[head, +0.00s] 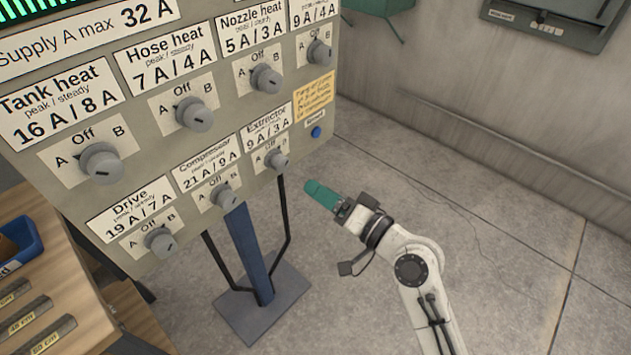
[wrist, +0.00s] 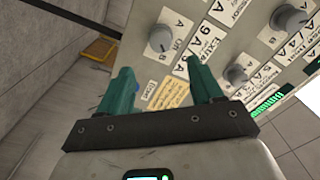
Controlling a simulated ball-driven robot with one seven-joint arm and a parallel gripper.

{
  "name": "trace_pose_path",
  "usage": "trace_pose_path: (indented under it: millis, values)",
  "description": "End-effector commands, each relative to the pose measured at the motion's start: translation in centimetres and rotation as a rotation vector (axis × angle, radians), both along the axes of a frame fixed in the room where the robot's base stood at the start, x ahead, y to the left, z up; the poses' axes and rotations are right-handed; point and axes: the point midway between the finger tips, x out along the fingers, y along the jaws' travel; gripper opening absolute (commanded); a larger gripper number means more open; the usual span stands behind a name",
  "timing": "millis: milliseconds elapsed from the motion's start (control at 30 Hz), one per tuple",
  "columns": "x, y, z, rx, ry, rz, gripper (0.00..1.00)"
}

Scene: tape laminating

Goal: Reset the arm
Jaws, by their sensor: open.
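My gripper (head: 322,195) has teal fingers and sits at the end of my white arm, right of and below the control panel's lower right corner in the head view. In the wrist view my gripper (wrist: 158,80) shows two teal fingers spread apart with nothing between them. The panel (head: 228,140) fills the left of the head view, and its knobs and labels also show beyond the fingers in the wrist view. My gripper appears apart from the panel. A small blue button (head: 316,132) sits near the panel's lower right corner.
The panel stands on a blue post with a base plate (head: 262,305). A wooden bench (head: 75,300) with a blue bin (head: 18,248) is at lower left. The floor at right is clear.

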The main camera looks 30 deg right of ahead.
Motion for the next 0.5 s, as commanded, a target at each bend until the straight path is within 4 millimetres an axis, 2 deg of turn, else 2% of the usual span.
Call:
trace_pose_path:
  millis: [267,367,467,500]
  values:
    - [-0.2,0.2,-0.4,-0.015,0.013,0.008,0.65]
    - [-1.4,1.1,-2.5,-0.105,0.089,0.052,0.65]
    - [-4.2,2.0,-6.4,-0.269,0.240,0.129,0.65]
    - [-5.8,2.2,-8.3,-0.346,0.318,0.165,0.65]
